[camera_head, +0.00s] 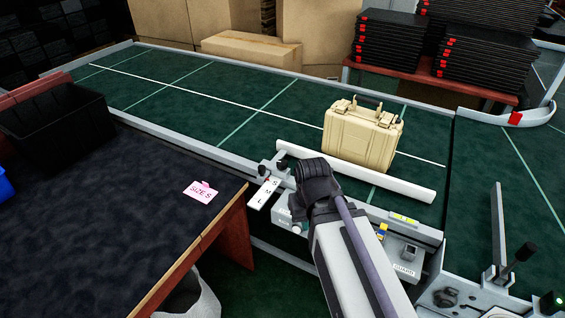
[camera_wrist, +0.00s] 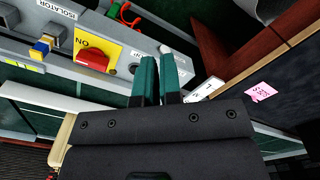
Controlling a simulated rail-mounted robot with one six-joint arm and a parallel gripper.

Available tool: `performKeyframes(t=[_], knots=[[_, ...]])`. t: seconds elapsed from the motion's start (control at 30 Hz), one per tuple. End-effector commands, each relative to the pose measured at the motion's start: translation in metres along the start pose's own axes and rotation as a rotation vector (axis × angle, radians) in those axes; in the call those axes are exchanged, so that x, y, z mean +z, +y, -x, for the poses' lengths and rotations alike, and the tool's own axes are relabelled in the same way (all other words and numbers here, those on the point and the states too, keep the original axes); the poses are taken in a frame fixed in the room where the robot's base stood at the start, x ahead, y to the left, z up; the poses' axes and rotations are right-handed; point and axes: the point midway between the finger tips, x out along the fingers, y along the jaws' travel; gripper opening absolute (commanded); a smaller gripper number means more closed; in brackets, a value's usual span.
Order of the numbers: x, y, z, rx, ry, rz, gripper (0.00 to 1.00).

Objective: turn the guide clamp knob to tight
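A small black knob (camera_head: 262,170) stands by the left end of the white guide rail (camera_head: 360,173), beside a plate marked S, M, L (camera_head: 265,190); I cannot tell if it is the guide clamp knob. A pale round knob (camera_head: 297,229) sits on the grey panel below. My gripper (camera_wrist: 161,58) points at the conveyor's side panel; its green fingers are close together with a narrow gap. A pale round knob (camera_wrist: 165,49) shows just at the fingertips; contact is unclear. In the head view my arm hides the fingers.
A red switch on a yellow plate (camera_wrist: 93,58) and an isolator (camera_wrist: 54,34) lie left of the fingers. A tan case (camera_head: 360,138) stands on the green belt behind the rail. A dark table (camera_head: 130,215) with a pink size S card (camera_head: 201,192) is at left.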

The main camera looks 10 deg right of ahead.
Motion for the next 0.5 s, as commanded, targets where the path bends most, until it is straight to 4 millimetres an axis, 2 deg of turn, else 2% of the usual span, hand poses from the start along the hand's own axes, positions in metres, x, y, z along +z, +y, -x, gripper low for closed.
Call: performKeyframes(t=[0.07, 0.13, 0.17, 0.23, 0.27, 0.3, 0.4, 0.5], knots=[[-0.019, 0.000, 0.007, 0.000, 0.000, -0.001, 0.13], [-0.062, 0.001, 0.012, 0.000, 0.000, 0.002, 0.20], [-0.087, 0.001, 0.015, 0.000, 0.000, 0.022, 0.23], [-0.158, 0.002, 0.021, 0.000, 0.001, 0.154, 0.30], [-0.192, 0.003, 0.024, 0.000, 0.001, 0.247, 0.33], [-0.237, 0.003, 0.027, 0.000, 0.001, 0.395, 0.36], [-0.315, 0.004, 0.029, -0.001, 0.001, 0.767, 0.46], [-0.348, 0.004, 0.027, -0.001, 0.001, 1.081, 0.56]])
